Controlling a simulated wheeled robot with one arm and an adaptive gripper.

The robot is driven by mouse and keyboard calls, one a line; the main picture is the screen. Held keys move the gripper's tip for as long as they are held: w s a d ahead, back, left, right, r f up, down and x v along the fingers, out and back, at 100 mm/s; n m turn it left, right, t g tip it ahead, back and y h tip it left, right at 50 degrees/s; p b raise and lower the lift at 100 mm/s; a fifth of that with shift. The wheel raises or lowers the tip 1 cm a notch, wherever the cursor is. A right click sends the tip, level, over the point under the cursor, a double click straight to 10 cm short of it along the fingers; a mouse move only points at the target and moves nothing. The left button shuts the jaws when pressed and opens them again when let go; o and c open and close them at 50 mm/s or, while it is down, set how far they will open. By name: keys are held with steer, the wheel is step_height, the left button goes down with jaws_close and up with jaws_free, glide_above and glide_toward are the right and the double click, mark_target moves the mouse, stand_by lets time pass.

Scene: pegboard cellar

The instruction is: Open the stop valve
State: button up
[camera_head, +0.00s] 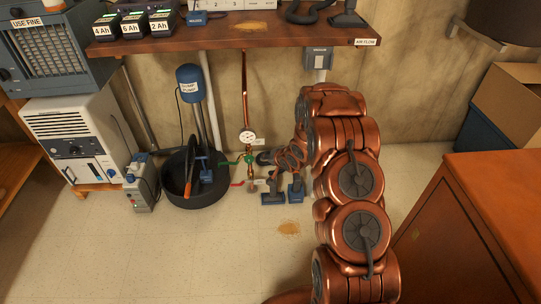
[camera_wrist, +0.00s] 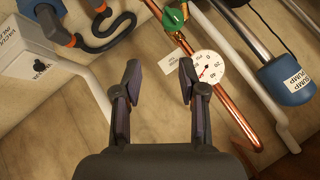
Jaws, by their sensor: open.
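A copper pipe (camera_head: 245,90) runs down the wall below the shelf and carries a white round gauge (camera_head: 247,137). Below the gauge are a green valve handle (camera_head: 249,159) and a small red handle (camera_head: 238,184). I cannot read which one is the stop valve. In the wrist view the green handle (camera_wrist: 175,17) is at the top, beyond my gripper (camera_wrist: 160,82), and the gauge (camera_wrist: 208,67) is beside the right finger. My gripper is open, with nothing between its fingers. In the head view, my gripper (camera_head: 265,158) is just right of the pipe, partly hidden by my arm.
A black tub (camera_head: 196,196) with a blue sump pump (camera_head: 190,84) stands left of the pipe. A wooden shelf (camera_head: 230,34) overhangs it. A wooden cabinet (camera_head: 478,215) is at right. The front floor is clear.

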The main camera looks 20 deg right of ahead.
steer(key=shift+s+d+r, duration=0.15)
steer(key=shift+r, duration=0.6)
steer(key=s+r+n+g+h+p, duration=0.15)
steer(key=s+r+p, duration=0.3)
steer(key=r, duration=0.55)
steer(key=s+a+r+n+g+h+p, duration=0.15)
steer(key=s+r+p, duration=0.35)
steer(key=r, duration=0.6)
steer(key=s+r+g+p, duration=0.2)
steer(key=s+r+p, duration=0.2)
steer(key=s+r, duration=0.45)
steer(key=s+a+r+n+g+p, duration=0.1)
steer(key=s+a+r+g+p, duration=0.1)
steer(key=s+r, duration=0.6)
steer(key=s+a+r+n+g+y+p, duration=0.1)
steer(key=s+a+r+n+g+p, duration=0.1)
steer(key=s+a+r+p, duration=0.3)
steer(key=s+a+r+n+g+p, duration=0.1)
steer(key=s+a+r+p, duration=0.3)
steer(key=s+r, duration=0.9)
steer(key=s+p, duration=0.2)
steer(key=s, duration=0.4)
steer(key=shift+s+n+g+y, duration=0.3)
steer(key=shift+s+g, duration=0.1)
